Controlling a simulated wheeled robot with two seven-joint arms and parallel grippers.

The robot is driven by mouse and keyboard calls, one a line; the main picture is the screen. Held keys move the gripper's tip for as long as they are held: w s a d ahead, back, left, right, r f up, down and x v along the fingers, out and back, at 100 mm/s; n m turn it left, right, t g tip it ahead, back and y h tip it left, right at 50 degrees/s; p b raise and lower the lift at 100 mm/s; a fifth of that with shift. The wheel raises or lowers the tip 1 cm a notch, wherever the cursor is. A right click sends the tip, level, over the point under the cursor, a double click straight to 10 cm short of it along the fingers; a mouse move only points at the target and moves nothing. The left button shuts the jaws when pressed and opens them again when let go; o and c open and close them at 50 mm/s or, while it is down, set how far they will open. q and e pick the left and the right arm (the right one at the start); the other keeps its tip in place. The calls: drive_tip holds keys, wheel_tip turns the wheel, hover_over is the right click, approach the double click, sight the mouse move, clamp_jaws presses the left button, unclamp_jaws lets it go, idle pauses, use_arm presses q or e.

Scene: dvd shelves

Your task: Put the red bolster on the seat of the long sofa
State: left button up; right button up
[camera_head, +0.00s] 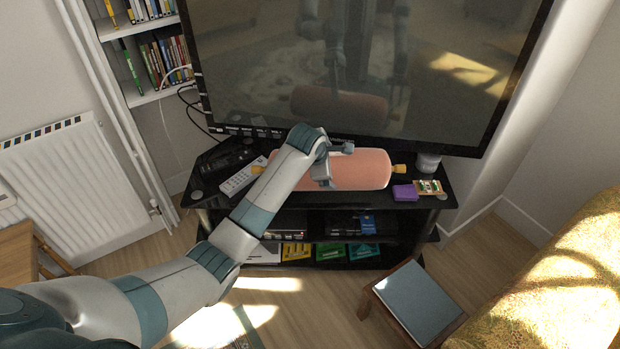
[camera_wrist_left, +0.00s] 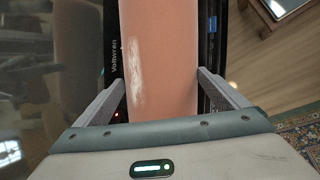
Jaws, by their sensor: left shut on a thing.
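The red bolster (camera_head: 362,171), a salmon-pink cylinder with yellow ends, lies lengthwise at the black TV stand's top, in front of the screen. My left gripper (camera_head: 322,174) reaches over it from above and is shut on it near its left half. In the left wrist view the bolster (camera_wrist_left: 160,55) runs between the two grey fingers (camera_wrist_left: 162,95), one on each side. Whether it still touches the stand is hard to tell. A yellow patterned piece of furniture (camera_head: 570,285), perhaps the long sofa, shows at the lower right. My right gripper is not in view.
The television (camera_head: 470,75) stands right behind the bolster. A remote (camera_head: 243,176), a purple box (camera_head: 405,193), a card pack (camera_head: 429,188) and a grey cup (camera_head: 428,163) sit on the TV stand (camera_head: 446,201). A small stool (camera_head: 420,300) stands in front; a radiator (camera_head: 75,190) is at left.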

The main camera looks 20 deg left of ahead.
use_arm(q)
drive_tip(key=a+f, duration=0.1)
drive_tip(key=a, duration=0.1)
drive_tip(key=a+f, duration=0.1)
drive_tip(key=a, duration=0.1)
drive_tip(key=a+f, duration=0.1)
drive_tip(key=shift+s+a+f, duration=0.2)
drive_tip(key=shift+s+a, duration=0.05)
drive_tip(key=shift+a, duration=0.15)
drive_tip(key=shift+f, duration=2)
drive_tip(key=shift+f, duration=0.1)
